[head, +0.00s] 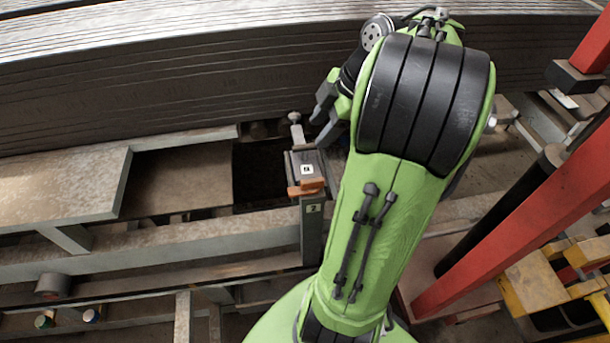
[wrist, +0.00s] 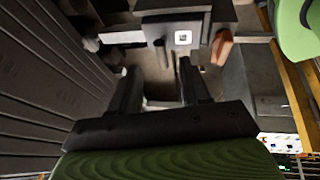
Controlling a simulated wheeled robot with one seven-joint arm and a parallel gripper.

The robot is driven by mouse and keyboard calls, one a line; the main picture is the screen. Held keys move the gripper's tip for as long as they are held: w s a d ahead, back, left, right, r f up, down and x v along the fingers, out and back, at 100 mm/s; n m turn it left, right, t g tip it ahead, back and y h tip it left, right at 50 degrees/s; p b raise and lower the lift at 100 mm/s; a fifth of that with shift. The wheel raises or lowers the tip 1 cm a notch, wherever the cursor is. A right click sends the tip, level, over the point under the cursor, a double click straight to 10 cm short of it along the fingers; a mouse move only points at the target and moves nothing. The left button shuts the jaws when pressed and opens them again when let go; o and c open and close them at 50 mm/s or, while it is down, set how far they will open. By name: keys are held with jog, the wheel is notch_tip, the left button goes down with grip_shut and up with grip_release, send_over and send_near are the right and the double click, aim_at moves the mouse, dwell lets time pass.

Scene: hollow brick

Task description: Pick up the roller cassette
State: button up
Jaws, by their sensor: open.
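The roller cassette (head: 307,158) is a dark grey block with a white square marker and orange-brown pieces at its near end. It sits on top of a narrow post in the head view, with a pale knobbed bar standing out at its far end. In the wrist view, the cassette (wrist: 205,20) is at the top, with its marker and an orange-brown piece at right. My gripper (head: 322,118) is just right of the knobbed bar. In the wrist view, my gripper (wrist: 158,72) has its fingers apart, pointing toward the cassette. I cannot tell whether anything lies between them.
A tall stack of dark sheets (head: 190,85) runs behind the cassette and along the left of the wrist view. Grey steel beams (head: 160,245) cross in front. A red beam (head: 520,220) slopes at right, near yellow parts (head: 535,283). A dark gap (head: 262,175) lies left of the cassette.

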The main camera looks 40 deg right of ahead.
aim_at(309, 145)
jog(key=b+x, duration=0.1)
jog(key=x, duration=0.3)
jog(key=shift+a+f, duration=0.2)
jog(key=shift+f, duration=0.05)
jog(key=shift+w+f+b, duration=0.25)
jog(key=shift+f+b, duration=0.05)
jog(key=shift+f, duration=0.05)
jog(key=shift+r, duration=0.1)
jog(key=shift+c, duration=0.5)
grip_shut()
